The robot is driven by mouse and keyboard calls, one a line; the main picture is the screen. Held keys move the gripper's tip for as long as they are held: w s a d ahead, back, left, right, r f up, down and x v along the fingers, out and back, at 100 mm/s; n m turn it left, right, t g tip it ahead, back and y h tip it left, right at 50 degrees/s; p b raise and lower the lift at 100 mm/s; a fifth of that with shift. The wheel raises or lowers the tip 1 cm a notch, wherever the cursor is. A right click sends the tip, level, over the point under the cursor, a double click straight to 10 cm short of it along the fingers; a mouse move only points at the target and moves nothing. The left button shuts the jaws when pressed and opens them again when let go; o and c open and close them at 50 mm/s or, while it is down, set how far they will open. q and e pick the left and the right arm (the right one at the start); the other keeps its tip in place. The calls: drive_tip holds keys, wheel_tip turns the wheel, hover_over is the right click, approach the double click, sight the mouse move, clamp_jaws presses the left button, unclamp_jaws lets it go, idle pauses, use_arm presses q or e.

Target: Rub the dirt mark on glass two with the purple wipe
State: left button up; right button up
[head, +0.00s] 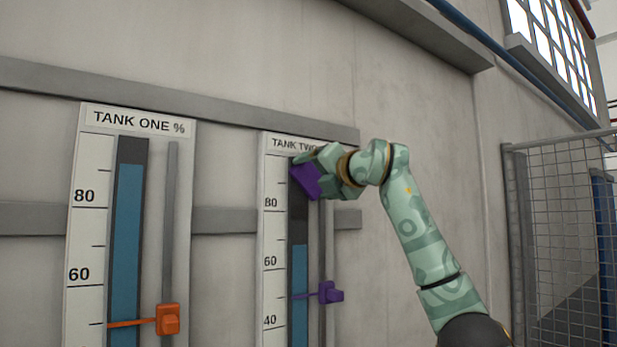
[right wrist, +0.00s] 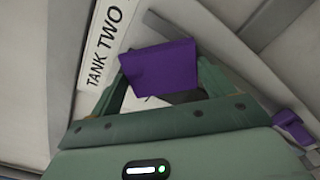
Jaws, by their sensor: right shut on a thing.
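The purple wipe (head: 305,181) is at the upper part of the glass of the TANK TWO gauge (head: 272,172). My right gripper (head: 318,172) is shut on the wipe, which also shows between its fingers in the right wrist view (right wrist: 158,68). The wipe covers part of the dark glass tube (head: 299,215), near its top and above the 80 line. I cannot tell whether the wipe touches the glass. No dirt mark shows; the wipe and gripper hide part of the tube. My left gripper is not in view.
The TANK ONE gauge (head: 88,150) stands to the left, with an orange slider (head: 168,319). A purple slider (head: 330,293) sits on TANK TWO's rail, below my gripper. Grey horizontal rails (head: 225,220) cross the wall. A mesh fence (head: 560,220) stands at the right.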

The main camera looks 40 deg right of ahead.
drive_tip(key=shift+s+a+f+b, duration=0.1)
drive_tip(key=shift+s+a+b, duration=0.05)
drive_tip(key=shift+s+b, duration=0.2)
drive_tip(key=shift+s+a+b, duration=0.15)
drive_tip(key=shift+s+b, duration=0.2)
drive_tip(key=shift+s, duration=0.95)
drive_tip(key=shift+s+a+b, duration=0.1)
drive_tip(key=shift+s+b, duration=0.2)
drive_tip(key=shift+s, duration=1)
drive_tip(key=s, duration=0.3)
drive_tip(key=shift+s+a, duration=0.1)
drive_tip(key=shift+a, duration=0.05)
